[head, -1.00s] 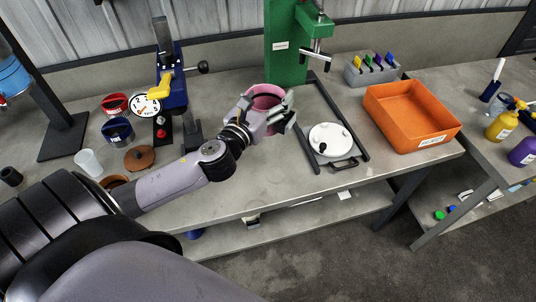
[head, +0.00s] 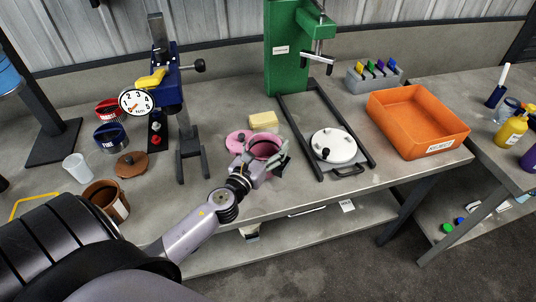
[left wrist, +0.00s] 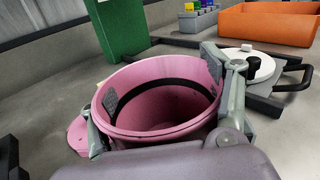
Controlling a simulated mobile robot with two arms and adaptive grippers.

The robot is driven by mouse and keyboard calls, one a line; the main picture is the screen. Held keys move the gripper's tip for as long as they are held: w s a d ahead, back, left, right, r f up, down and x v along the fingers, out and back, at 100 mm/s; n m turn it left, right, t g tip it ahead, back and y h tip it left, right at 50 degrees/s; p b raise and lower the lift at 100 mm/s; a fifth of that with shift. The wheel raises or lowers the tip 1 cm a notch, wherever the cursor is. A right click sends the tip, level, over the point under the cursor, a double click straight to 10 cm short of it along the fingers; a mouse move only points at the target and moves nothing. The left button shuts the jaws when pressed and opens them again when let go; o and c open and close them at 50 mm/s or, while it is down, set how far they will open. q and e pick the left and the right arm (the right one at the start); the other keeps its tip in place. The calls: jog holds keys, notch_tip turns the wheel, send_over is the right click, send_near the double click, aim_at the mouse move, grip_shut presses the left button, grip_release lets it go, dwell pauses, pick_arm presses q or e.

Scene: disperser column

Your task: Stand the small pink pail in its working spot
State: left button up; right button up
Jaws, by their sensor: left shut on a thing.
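The small pink pail (head: 263,146) is open and looks empty, with a dark band inside. My left gripper (head: 264,160) is shut on it near the front of the bench, left of the white-topped sliding frame. In the left wrist view the pail (left wrist: 150,118) is nearly upright, mouth up, between the two fingers (left wrist: 165,105). I cannot tell whether its bottom touches the bench. A pink lid (head: 237,141) lies just left of the pail. The blue column stand with a dial (head: 188,125) is further left. My right gripper is not in view.
A yellow block (head: 263,120) lies behind the pail. A green press (head: 286,60) stands behind the dark frame (head: 354,169) with its white disc (head: 334,146). An orange tray (head: 415,122) is at right. Tins, a white cup (head: 76,167) and a brown pot (head: 106,198) crowd the left.

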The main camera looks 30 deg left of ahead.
pick_arm(q)
jog(key=shift+f+b, duration=0.4)
jog(key=shift+f, duration=0.8)
jog(key=o, duration=1.2)
jog(key=shift+f, duration=0.1)
jog(key=shift+c, duration=0.2)
